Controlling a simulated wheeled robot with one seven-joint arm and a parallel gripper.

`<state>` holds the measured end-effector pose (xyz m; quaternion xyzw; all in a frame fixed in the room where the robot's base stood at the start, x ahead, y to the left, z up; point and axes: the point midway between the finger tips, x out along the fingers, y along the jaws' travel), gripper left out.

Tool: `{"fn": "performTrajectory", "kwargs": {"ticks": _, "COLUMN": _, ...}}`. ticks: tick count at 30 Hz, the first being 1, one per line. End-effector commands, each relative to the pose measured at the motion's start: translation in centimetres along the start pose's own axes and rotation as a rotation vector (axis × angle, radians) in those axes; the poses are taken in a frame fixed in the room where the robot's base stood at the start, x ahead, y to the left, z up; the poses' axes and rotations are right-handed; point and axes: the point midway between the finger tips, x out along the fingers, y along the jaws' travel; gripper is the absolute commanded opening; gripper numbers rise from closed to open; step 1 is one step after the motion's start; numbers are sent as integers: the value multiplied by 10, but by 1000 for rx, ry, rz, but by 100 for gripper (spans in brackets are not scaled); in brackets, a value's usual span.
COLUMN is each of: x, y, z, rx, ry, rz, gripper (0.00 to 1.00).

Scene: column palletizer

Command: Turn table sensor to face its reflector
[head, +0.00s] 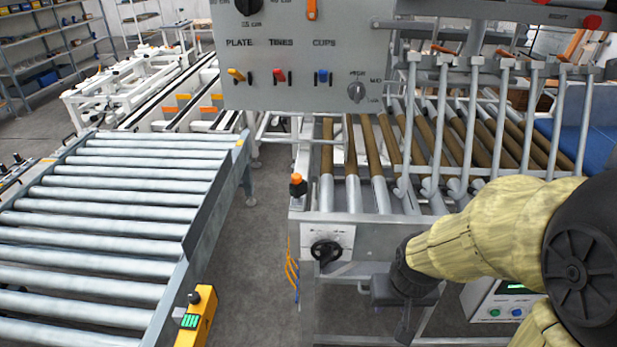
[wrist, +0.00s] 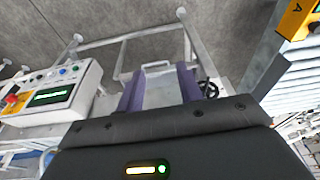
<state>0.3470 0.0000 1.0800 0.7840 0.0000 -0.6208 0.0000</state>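My gripper (wrist: 158,76) shows two purple fingers spread apart with nothing held between them. In the head view my gripper (head: 405,325) hangs low in front of the roller table (head: 372,232), partly hidden by my arm. A yellow box with a green display (head: 196,318) stands beside the left conveyor's corner. A yellow box also shows at the top right of the wrist view (wrist: 298,18). A small black device with an orange top (head: 297,185) sits at the table's left corner. I cannot tell which is the table sensor. No reflector is clearly identifiable.
A roller conveyor (head: 130,190) fills the left side. A control panel with coloured handles (head: 300,60) hangs over the table. A black knob (head: 326,252) is on the table's front. A button box (head: 503,302) stands at lower right. Bare floor separates conveyor and table.

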Motion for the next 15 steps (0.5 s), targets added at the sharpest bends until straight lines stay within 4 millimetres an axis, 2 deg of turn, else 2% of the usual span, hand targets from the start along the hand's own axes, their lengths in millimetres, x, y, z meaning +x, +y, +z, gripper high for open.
{"fn": "performTrajectory", "kwargs": {"ticks": 6, "x": 0, "y": 0, "z": 0, "rx": 0, "ry": 0, "rz": 0, "gripper": 36}}
{"fn": "performTrajectory", "kwargs": {"ticks": 8, "x": 0, "y": 0, "z": 0, "rx": 0, "ry": 1, "rz": -1, "gripper": 48}}
{"fn": "performTrajectory", "kwargs": {"ticks": 10, "x": 2, "y": -3, "z": -4, "rx": 0, "ry": 11, "rz": -6, "gripper": 49}}
{"fn": "performTrajectory", "kwargs": {"ticks": 13, "x": 8, "y": -13, "z": -20, "rx": 4, "ry": 51, "rz": -24, "gripper": 49}}
{"fn": "performTrajectory", "kwargs": {"ticks": 15, "x": 14, "y": -26, "z": -39, "rx": 11, "ry": 102, "rz": -44, "gripper": 49}}
